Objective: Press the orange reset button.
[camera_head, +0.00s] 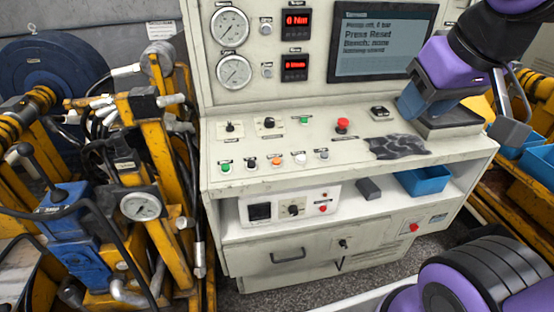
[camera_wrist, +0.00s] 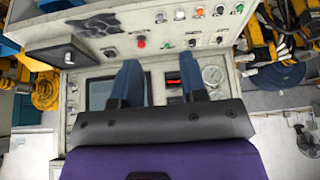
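The orange button (camera_head: 277,160) is the middle one in the front row on the sloped console. It also shows near the top edge of the wrist view (camera_wrist: 200,11). My gripper (camera_head: 412,103) is at the right of the console, in front of the screen's lower right corner, well apart from the button. In the wrist view my gripper's two blue fingers (camera_wrist: 158,63) stand apart with nothing between them. The fingertips are below the button row in that picture. The exact height of the fingertips above the console is hard to tell.
A green button (camera_head: 226,167) and white buttons (camera_head: 300,158) share the row. A red mushroom button (camera_head: 342,125) and knobs (camera_head: 269,124) sit behind. A dark patch (camera_head: 398,147) lies at right. The screen (camera_head: 380,42) reads "Press Reset". Yellow machinery (camera_head: 150,160) stands left.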

